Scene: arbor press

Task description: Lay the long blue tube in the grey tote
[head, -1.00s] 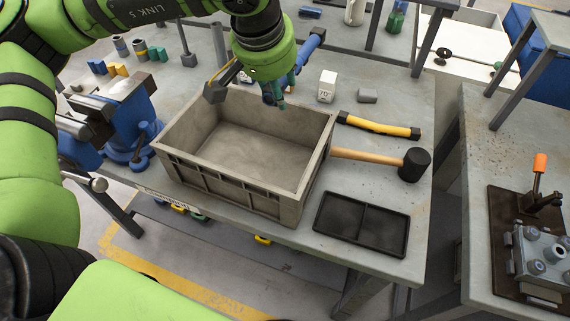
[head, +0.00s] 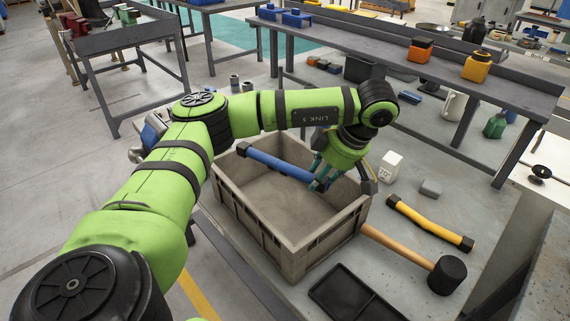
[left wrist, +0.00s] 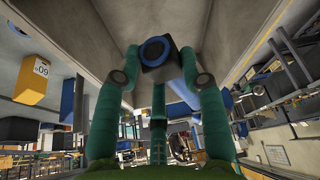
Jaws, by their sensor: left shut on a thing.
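The long blue tube (head: 279,162) has dark end pieces and slants across the opening of the grey tote (head: 288,250). Its left end is near the tote's far left corner. My left gripper (head: 322,178) is shut on the tube near its right end, over the tote's far right part. In the left wrist view a dark square end piece with a blue ring (left wrist: 157,50) shows between the green fingers, with pale grey walls around. I cannot tell whether the tube touches the tote. My right gripper is not in view.
A black divided tray (head: 350,300) lies in front. A raised shelf (head: 420,75) stands behind.

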